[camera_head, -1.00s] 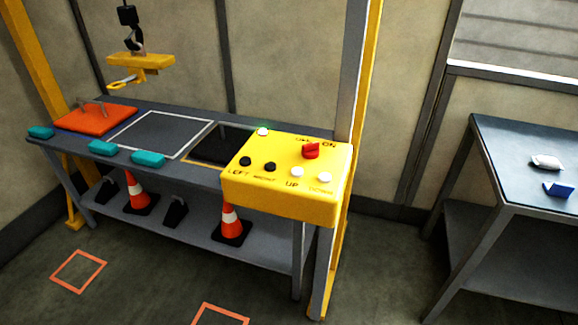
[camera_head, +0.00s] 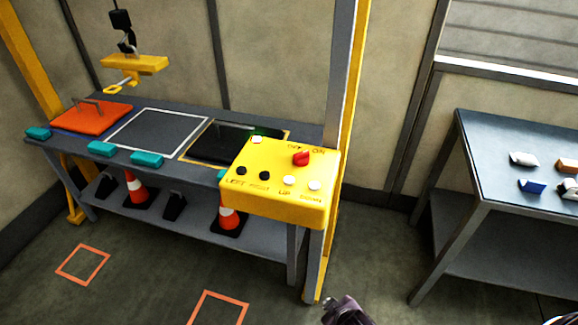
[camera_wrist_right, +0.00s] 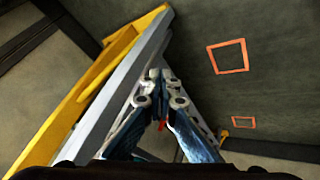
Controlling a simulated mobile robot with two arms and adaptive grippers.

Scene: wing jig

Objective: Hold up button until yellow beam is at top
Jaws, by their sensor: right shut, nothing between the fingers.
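The yellow beam (camera_head: 134,64) hangs from a black hoist hook (camera_head: 122,30) above the left part of the workbench, clear of the bench top. The yellow control box (camera_head: 275,200) stands at the bench's right end. Its white UP button (camera_head: 288,181) is on the front row, beside the white DOWN button (camera_head: 314,186). Nothing touches either button. My right gripper (camera_head: 340,303) shows at the bottom edge of the head view, below and in front of the box. In the wrist view its fingers (camera_wrist_right: 162,77) are shut and empty. My left gripper is out of view.
A red switch (camera_head: 302,158) and two black buttons (camera_head: 253,173) are also on the box. A yellow and grey post (camera_head: 340,110) rises behind it. An orange plate (camera_head: 92,117) lies on the bench. A side table (camera_head: 510,150) with small parts stands right. Floor between is clear.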

